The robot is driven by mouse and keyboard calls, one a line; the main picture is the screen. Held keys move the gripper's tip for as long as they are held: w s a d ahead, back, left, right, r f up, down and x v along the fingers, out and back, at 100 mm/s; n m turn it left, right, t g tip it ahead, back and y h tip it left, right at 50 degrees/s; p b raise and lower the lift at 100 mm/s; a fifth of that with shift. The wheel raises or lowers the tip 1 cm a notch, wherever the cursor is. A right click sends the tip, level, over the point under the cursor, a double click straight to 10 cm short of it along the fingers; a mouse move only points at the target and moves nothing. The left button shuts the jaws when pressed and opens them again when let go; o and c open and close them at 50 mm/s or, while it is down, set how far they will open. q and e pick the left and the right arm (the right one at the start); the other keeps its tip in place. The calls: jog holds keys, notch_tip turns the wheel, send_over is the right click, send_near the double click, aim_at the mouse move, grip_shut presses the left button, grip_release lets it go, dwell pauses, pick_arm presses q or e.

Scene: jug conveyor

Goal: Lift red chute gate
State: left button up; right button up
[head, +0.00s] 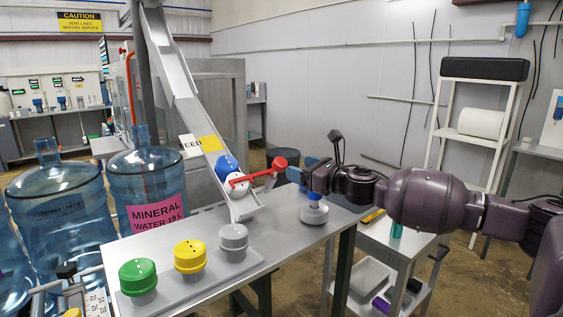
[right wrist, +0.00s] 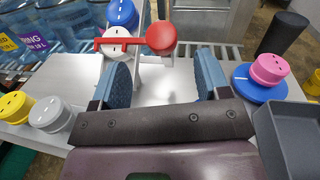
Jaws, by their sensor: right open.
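The red chute gate shows in the head view as a red bar (head: 240,181) with a round red knob (head: 280,164), lying across the lower end of the sloping metal chute (head: 190,105). A white cap (head: 238,184) and a blue cap (head: 224,165) sit in the chute at the bar. In the right wrist view the red knob (right wrist: 161,36) is ahead of my fingers, between their lines, with the bar (right wrist: 112,42) reaching left. My right gripper (head: 302,168) is open and empty, with blue finger pads, just right of the knob. My left gripper is not in view.
A metal table (head: 305,232) lies below. Green (head: 138,275), yellow (head: 190,256) and grey (head: 234,240) caps stand on its front-left side. Large blue water jugs (head: 145,185) stand at the left.

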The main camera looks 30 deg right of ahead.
aim_at(282, 162)
jog(key=p+x, duration=0.1)
jog(key=x, duration=0.4)
jog(key=shift+w, duration=0.45)
jog(key=shift+x, duration=0.75)
jog(key=shift+w, duration=0.1)
